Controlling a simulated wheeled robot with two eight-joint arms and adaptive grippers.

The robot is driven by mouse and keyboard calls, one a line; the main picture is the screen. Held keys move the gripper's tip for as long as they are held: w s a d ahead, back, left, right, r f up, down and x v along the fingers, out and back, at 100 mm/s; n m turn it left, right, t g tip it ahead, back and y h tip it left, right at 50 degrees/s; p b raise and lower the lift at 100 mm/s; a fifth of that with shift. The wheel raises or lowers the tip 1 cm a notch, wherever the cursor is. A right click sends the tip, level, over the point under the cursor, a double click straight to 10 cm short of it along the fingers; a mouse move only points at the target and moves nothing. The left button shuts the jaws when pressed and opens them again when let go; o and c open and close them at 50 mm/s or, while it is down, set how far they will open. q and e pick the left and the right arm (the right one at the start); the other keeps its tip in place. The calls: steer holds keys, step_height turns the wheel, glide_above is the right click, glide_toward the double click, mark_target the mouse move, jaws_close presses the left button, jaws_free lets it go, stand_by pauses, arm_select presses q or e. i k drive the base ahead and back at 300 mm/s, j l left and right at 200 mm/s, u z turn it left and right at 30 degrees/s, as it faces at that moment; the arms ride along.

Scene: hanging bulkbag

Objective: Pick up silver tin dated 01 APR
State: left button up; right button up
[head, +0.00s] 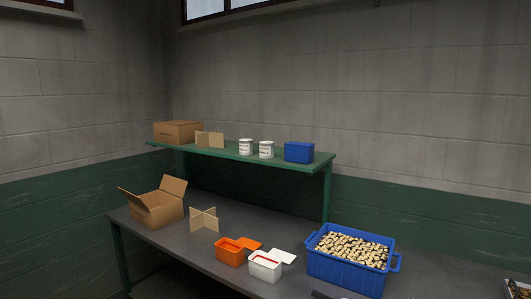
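Two pale, whitish cylindrical tins stand upright side by side on the green shelf, a left tin (245,147) and a right tin (266,150). Both carry small dark markings that are too small to read, so I cannot tell which one is dated 01 APR. Neither looks clearly silver from here. Neither of my grippers is recognisable in the head view.
The green shelf (220,155) also holds a closed carton, a cardboard divider and a blue box (299,152). On the grey table (190,249) below are an open carton (157,208), another divider, orange and white containers, and a blue crate (345,272) of light pieces.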

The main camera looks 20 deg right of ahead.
mark_target(267, 148)
steer(key=z, duration=1.1)
steer(key=i+j+z, duration=0.2)
steer(key=j+z, duration=0.25)
steer(key=i+j+z, duration=0.1)
steer(key=j+z, duration=0.85)
